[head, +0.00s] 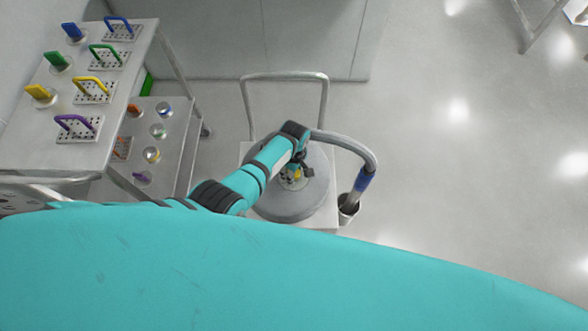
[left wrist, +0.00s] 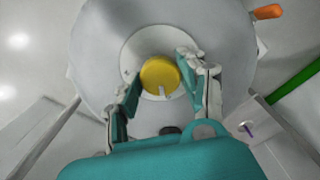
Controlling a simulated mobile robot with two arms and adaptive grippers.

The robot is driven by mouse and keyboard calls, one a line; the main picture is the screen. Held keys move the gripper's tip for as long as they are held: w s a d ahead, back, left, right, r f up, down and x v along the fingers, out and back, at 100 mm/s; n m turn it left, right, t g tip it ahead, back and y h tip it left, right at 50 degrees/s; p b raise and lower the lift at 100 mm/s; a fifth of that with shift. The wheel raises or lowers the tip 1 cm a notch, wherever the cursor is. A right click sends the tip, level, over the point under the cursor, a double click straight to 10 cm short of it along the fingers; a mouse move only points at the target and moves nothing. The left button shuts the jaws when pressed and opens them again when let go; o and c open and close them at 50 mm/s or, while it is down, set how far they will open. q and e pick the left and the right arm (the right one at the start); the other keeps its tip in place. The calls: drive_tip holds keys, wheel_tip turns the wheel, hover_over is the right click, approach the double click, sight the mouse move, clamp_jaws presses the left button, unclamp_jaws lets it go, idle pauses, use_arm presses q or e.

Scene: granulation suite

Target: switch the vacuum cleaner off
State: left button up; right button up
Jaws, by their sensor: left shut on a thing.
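The vacuum cleaner (head: 282,209) stands on the floor in the head view, with a round grey lid, a grey hose (head: 357,148) and a blue hose cuff (head: 363,180). In the left wrist view, its yellow round knob (left wrist: 160,75) sits in a pale round plate on the grey lid (left wrist: 90,70). The knob has a small pale mark at its lower edge. My left gripper (left wrist: 163,78) is shut on the yellow knob, with a finger on each side. In the head view the knob (head: 297,174) is partly hidden by my left gripper (head: 298,168). My right gripper is not in view.
A steel table (head: 28,135) with colored blocks and handled perforated plates stands at the left. A grey cabinet (head: 310,40) stands behind the vacuum's push handle (head: 285,76).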

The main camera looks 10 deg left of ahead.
use_arm(q)
drive_tip(key=shift+w+a+n, duration=0.1)
drive_tip(key=shift+n, duration=0.2)
drive_tip(key=o, duration=1.2)
wheel_tip(320, 180, up, 12)
idle(0.5)
